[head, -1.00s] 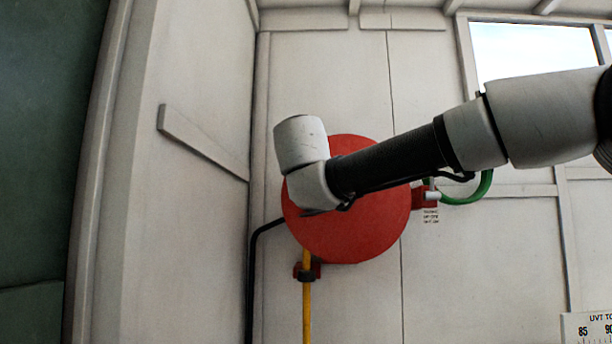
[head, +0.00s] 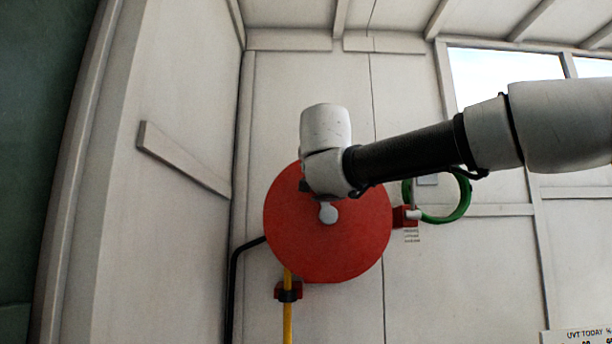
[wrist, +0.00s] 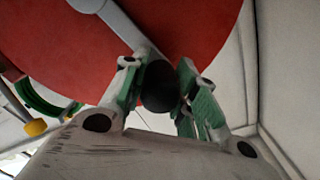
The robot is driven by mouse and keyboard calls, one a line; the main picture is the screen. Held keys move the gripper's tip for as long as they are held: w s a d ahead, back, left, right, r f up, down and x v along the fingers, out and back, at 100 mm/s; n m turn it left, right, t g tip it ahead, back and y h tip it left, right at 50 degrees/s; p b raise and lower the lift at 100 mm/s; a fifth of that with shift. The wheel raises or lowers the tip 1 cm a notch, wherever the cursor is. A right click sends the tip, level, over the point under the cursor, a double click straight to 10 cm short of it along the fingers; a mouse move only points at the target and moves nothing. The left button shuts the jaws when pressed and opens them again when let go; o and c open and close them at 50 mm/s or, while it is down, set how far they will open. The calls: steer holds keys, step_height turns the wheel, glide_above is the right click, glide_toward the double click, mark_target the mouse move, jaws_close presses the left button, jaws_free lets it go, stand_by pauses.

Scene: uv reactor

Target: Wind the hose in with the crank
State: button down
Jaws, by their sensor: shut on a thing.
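The red hose reel (head: 330,250) is a large disc on the pale wall, with a grey hub (head: 328,214) at its middle. In the wrist view, the grey crank arm (wrist: 128,28) runs from the hub to a black knob (wrist: 158,87). My gripper (wrist: 160,72) is shut on this knob, with a green-padded finger on each side. In the head view my wrist hides the gripper and knob near the top of the reel. The green hose (head: 465,195) hangs in a loop right of the reel; part of it shows in the wrist view (wrist: 38,98).
A red bracket (head: 404,217) sits at the reel's right edge. A yellow pipe (head: 288,322) with a red clamp (head: 288,291) runs below it, and a black pipe (head: 233,285) is at left. A sign (head: 580,337) is at lower right. A small yellow part (wrist: 36,127) shows in the wrist view.

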steer(key=shift+d+r+m, duration=0.15)
steer(key=shift+d+m, duration=1.35)
steer(key=shift+d, duration=0.1)
steer(key=c, duration=1.1)
jaws_free()
steer(key=shift+d, duration=0.1)
steer(key=shift+s, duration=0.15)
steer(key=s, duration=1.1)
steer(key=shift+s+a, duration=0.3)
steer(key=shift+s, duration=0.1)
